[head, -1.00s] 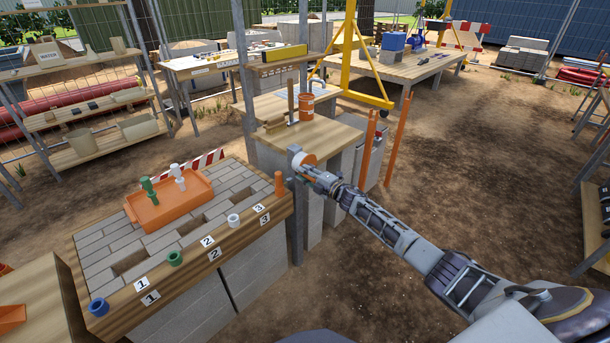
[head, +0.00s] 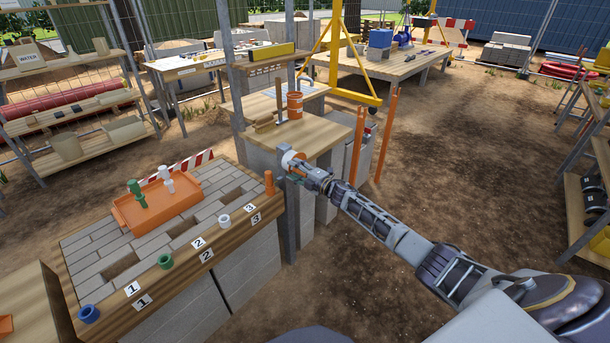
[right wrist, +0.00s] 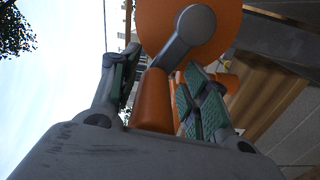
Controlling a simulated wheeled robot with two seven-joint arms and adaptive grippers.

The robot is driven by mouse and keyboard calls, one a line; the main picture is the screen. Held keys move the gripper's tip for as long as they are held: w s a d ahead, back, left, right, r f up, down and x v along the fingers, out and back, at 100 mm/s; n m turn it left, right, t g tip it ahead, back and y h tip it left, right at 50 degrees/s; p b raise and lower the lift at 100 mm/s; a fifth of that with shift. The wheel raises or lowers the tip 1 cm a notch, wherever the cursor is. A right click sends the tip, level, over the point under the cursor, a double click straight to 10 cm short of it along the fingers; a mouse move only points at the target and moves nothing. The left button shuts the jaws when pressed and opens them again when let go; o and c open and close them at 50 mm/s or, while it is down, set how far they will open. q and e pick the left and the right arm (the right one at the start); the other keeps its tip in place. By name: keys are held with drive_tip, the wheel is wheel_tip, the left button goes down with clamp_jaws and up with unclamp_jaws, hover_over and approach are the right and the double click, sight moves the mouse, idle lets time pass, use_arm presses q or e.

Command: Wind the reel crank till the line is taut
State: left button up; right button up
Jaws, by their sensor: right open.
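The reel is an orange drum (head: 291,160) on the grey post beside the brick bench; its orange face (right wrist: 228,22) fills the top of the right wrist view. A grey crank arm (right wrist: 184,36) crosses that face and ends near an orange crank handle (right wrist: 153,100). My right gripper (head: 303,174) is at the reel. In the right wrist view its open fingers (right wrist: 165,92) stand on either side of the handle; I cannot tell whether they touch it. A thin dark strand shows at the upper left there, but I cannot tell whether it is the line. My left gripper is out of view.
The brick bench (head: 120,252) at the left carries an orange tray (head: 157,207) with a green and a white piece. Coloured rings sit along its timber edge. Two orange posts (head: 386,135) stand right of the reel. Bare dirt (head: 470,180) is open at the right.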

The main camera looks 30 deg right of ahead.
sight(304, 175)
drive_tip(key=shift+s+d+f, duration=0.15)
drive_tip(key=shift+s+d, duration=0.05)
drive_tip(key=shift+s, duration=0.3)
drive_tip(key=shift+v, duration=1.5)
drive_tip(key=v, duration=0.7)
drive_tip(key=shift+s+d, duration=0.25)
drive_tip(key=shift+s, duration=0.05)
drive_tip(key=shift+a, duration=0.1)
